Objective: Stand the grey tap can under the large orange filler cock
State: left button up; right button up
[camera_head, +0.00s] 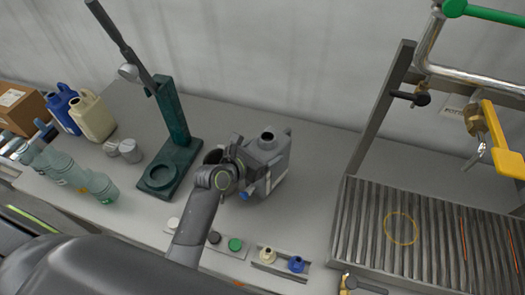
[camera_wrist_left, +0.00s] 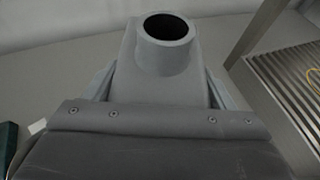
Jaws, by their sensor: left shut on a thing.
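The grey tap can (camera_head: 275,163) is upright near the middle of the bench, with an open round neck on top and a small blue tap low at its front. My left gripper (camera_head: 246,160) is shut on the can's upper part. I cannot tell whether the can's base touches the bench. In the left wrist view the can's neck (camera_wrist_left: 166,42) fills the top middle, and my gripper body hides the lower part. The large orange filler cock (camera_head: 502,142) hangs at the far right, above the slatted drip grate (camera_head: 345,215). My right gripper is not in view.
A yellow ring (camera_head: 402,228) marks the grate. A dark upright post (camera_head: 378,115) stands at its back left. A green press-like stand (camera_head: 172,120) is left of the can. Caps (camera_head: 235,244) lie in front. Blue (camera_head: 62,107) and cream (camera_head: 92,116) jugs stand far left.

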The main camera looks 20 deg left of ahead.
pick_arm(q)
jog(key=o, duration=1.5)
jog(key=shift+f, duration=0.1)
